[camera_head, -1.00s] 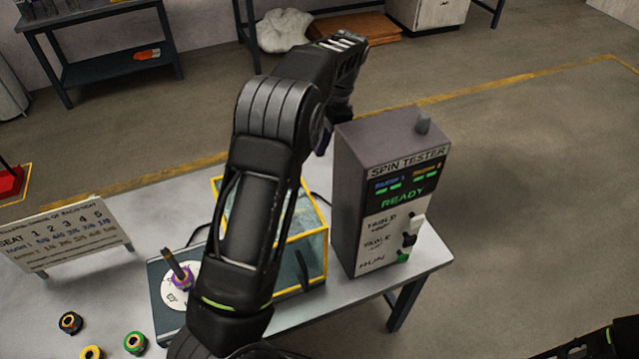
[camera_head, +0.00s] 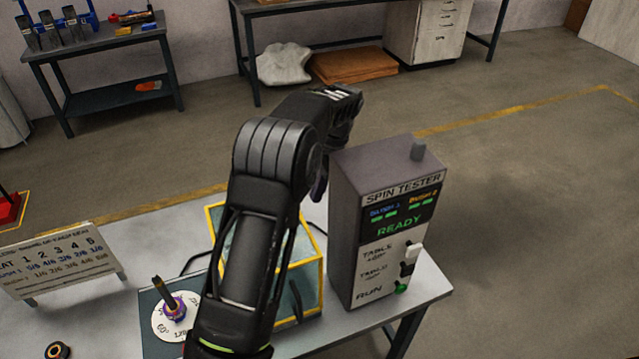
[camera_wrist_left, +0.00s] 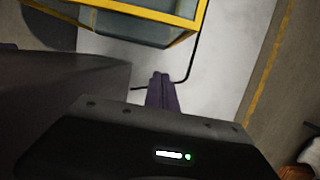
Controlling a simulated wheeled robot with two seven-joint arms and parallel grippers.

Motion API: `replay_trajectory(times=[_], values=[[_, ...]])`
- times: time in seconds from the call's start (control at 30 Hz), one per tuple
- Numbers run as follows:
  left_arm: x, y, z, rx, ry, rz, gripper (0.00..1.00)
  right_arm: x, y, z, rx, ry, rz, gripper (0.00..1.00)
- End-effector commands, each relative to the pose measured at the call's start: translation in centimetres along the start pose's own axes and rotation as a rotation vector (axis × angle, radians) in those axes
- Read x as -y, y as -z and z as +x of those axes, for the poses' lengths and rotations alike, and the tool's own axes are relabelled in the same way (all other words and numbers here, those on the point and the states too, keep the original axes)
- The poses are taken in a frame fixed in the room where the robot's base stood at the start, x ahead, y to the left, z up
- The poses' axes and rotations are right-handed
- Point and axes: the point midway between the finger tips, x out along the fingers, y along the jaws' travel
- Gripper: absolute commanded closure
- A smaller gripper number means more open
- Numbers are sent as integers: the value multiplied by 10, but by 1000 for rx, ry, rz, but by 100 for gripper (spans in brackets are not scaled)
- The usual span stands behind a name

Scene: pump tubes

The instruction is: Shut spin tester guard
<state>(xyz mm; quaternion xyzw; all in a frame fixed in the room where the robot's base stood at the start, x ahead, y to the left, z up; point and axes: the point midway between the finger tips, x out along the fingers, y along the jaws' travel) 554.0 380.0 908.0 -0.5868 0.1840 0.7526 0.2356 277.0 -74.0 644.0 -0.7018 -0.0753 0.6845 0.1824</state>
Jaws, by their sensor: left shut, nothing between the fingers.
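The spin tester (camera_head: 350,225) is a grey box with a READY screen and switches on the table at right. The guard (camera_head: 321,262), a clear box with a yellow frame and a dark handle, stands left of it, largely hidden behind my left arm. A round white dial (camera_head: 165,325) with a purple hub and upright pin shows uncovered to the guard's left. My left gripper (camera_head: 318,188) is shut and empty beyond the guard, by the tester's left side. In the left wrist view its purple fingers (camera_wrist_left: 162,92) are together, apart from the yellow frame (camera_wrist_left: 130,11). My right gripper is out of view.
A seat chart sign (camera_head: 60,262) stands at the left of the table, with a small ring part (camera_head: 58,351) in front. A black cable (camera_wrist_left: 194,55) runs over the table beside the guard.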

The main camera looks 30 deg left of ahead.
Motion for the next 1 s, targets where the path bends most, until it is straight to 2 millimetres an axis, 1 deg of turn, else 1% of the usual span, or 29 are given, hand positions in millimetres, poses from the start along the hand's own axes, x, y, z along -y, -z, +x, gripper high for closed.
replay_trajectory(times=[0.03,0.1,0.23,0.3,0.4,0.5,0.63,1.0], values=[[0,-2,9,4,-3,0,100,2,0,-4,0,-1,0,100],[-1,-2,24,4,-3,-1,100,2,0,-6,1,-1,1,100],[-1,-1,50,3,-2,-1,100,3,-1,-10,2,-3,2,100],[0,-16,47,0,-1,-3,100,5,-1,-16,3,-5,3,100],[0,-28,52,-1,-1,-2,100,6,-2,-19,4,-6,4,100],[0,-35,55,-2,0,-2,100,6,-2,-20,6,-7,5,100],[0,-39,57,-1,0,-1,100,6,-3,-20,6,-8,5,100],[0,-41,58,-2,0,-2,100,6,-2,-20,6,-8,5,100]])
